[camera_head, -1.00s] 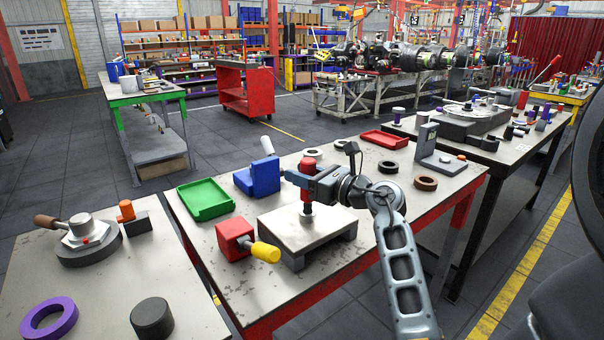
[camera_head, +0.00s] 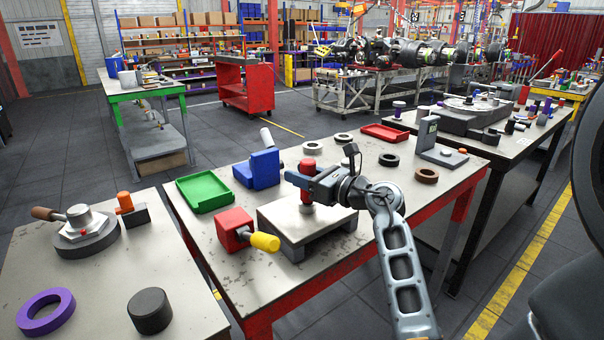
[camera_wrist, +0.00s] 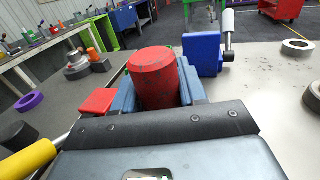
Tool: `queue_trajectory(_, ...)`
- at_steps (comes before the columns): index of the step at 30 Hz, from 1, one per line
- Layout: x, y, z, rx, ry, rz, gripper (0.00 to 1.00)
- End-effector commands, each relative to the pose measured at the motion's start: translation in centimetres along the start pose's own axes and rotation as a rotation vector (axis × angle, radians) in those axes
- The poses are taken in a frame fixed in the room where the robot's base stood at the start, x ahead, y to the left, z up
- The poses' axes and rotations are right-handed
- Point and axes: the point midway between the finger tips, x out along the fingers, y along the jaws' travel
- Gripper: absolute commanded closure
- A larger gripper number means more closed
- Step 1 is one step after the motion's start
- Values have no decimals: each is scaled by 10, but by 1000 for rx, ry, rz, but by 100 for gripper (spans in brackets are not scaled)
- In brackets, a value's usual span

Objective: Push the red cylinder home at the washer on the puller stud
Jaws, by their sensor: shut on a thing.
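The red cylinder (camera_head: 308,164) stands upright over a grey raised block (camera_head: 283,212) on the red-edged table. My gripper (camera_head: 305,182) is shut around its middle; a red top shows above the fingers and a short red length below. The lower end is close to the block's top; I cannot tell whether it touches. The wrist view shows the cylinder (camera_wrist: 155,75) between the blue-grey fingers (camera_wrist: 160,97).
A red block (camera_head: 233,228) with a yellow-ended handle (camera_head: 264,242) sits beside the grey block's left. A blue block (camera_head: 257,171) and green tray (camera_head: 205,191) stand behind. Several rings, a red tray (camera_head: 384,132) and a grey bracket (camera_head: 426,137) lie at the back right.

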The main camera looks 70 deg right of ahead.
Motion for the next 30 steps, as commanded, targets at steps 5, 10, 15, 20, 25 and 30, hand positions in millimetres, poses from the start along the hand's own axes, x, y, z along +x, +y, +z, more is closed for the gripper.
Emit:
queue_trajectory(5, 0, 0, -5, -1, -2, 0, 100)
queue_trajectory(10, 0, 0, -9, -1, -2, 0, 100)
queue_trajectory(15, 0, 0, -10, -1, -1, -1, 57)
queue_trajectory(20, 0, 0, -10, 0, 0, -1, 41)
queue_trajectory(25, 0, 0, -10, 0, 0, 0, 29)
queue_trajectory(30, 0, 0, -12, 1, 2, 0, 29)
